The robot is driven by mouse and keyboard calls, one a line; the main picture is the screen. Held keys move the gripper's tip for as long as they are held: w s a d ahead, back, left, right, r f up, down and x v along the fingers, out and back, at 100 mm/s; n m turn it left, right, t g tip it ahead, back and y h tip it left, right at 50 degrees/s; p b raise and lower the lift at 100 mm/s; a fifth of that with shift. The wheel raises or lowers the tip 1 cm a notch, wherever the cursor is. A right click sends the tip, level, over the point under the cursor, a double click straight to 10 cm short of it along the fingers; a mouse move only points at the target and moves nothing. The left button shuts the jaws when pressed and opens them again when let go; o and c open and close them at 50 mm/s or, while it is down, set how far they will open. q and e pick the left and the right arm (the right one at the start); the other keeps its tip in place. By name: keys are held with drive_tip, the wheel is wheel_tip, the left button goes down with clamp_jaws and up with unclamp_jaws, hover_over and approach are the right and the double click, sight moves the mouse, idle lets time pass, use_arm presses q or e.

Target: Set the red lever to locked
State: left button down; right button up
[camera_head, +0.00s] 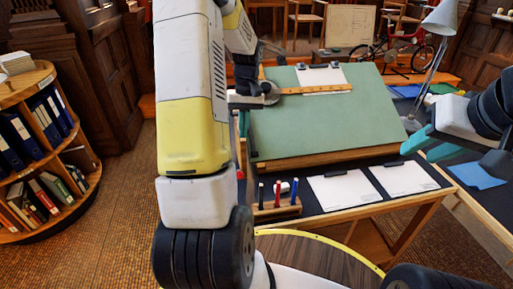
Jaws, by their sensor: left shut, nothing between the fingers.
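A small red spot (240,174) shows low beside the left edge of the green drafting board (320,118). It may be part of the red lever, but my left arm hides most of that side, and I cannot tell its setting. My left gripper (243,124) points down at the board's left edge, above the red spot and apart from it. It is shut and empty, partly hidden by my arm. My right gripper (430,146) is at the right, its teal fingers apart, with nothing seen between them.
A wooden pen holder (276,209) and white sheets (345,190) lie on the dark desk top before the board. A wooden ruler (315,89) lies across the upper board. A desk lamp (436,50) stands at the right. A round bookshelf (75,158) stands at the left.

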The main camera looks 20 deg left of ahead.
sight(240, 173)
use_arm(q)
wheel_tip(240, 173, down, 12)
drive_tip(key=s, duration=0.2)
drive_tip(key=shift+a+f, duration=0.15)
drive_tip(key=shift+f, duration=0.05)
drive_tip(key=shift+s, duration=0.1)
drive_tip(key=shift+s+d+f+t+y, duration=0.3)
drive_tip(key=shift+s+d+f+t, duration=0.15)
drive_tip(key=shift+s+t, duration=0.2)
drive_tip(key=shift+s+d+f, duration=0.2)
drive_tip(key=shift+s+f, duration=0.15)
